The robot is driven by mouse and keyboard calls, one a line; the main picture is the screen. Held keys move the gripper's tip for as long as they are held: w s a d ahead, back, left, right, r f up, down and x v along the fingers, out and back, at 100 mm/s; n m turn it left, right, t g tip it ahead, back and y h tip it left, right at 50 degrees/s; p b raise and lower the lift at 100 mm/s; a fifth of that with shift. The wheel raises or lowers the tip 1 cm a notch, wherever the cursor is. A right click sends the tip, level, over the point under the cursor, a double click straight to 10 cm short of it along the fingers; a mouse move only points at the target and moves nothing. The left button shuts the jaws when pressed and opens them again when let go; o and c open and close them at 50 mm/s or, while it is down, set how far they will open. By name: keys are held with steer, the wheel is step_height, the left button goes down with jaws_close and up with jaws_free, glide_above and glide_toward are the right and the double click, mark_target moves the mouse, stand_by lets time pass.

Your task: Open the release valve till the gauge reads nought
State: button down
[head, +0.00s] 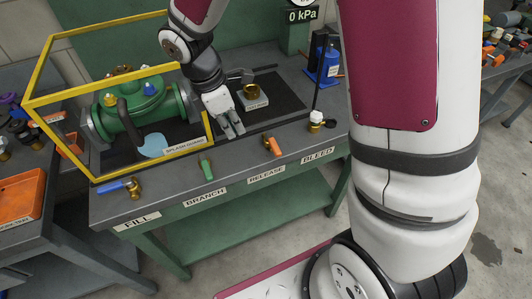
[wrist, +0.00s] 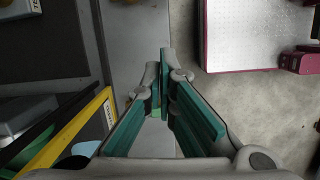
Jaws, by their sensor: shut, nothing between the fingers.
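The release valve (head: 272,146) has an orange lever and stands near the bench's front edge, above the RELEASE label (head: 266,175). Its lever slants towards the front edge. The gauge display (head: 301,15) at the back reads 0 kPa; its dial above is cut off by the picture's top. My gripper (head: 233,130) points down over the bench, left of the release valve and apart from it, behind the green-levered branch valve (head: 206,168). In the wrist view my gripper's green-padded fingers (wrist: 165,75) are shut and empty. The release valve cannot be made out there.
A blue-levered fill valve (head: 120,188) is at the left and a bleed valve (head: 316,122) at the right. A yellow guard frame (head: 95,178) surrounds a green pump body (head: 150,110). A blue bottle jack (head: 328,62) and a brass part on a block (head: 252,95) stand behind.

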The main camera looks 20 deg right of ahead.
mark_target(273, 145)
steer(key=x, duration=0.9)
steer(key=shift+s+d+f+b, duration=0.1)
steer(key=shift+s+f+b, duration=0.1)
steer(key=shift+f+b, duration=0.2)
steer(key=d, duration=0.3)
steer(key=shift+s+d+p, duration=0.1)
steer(key=shift+s+p, duration=0.05)
steer(key=shift+p, duration=0.2)
steer(key=shift+d, duration=0.45)
steer(key=shift+s+d+n+p, duration=0.25)
steer(key=shift+d+n+p, duration=0.1)
steer(key=shift+d+n, duration=0.3)
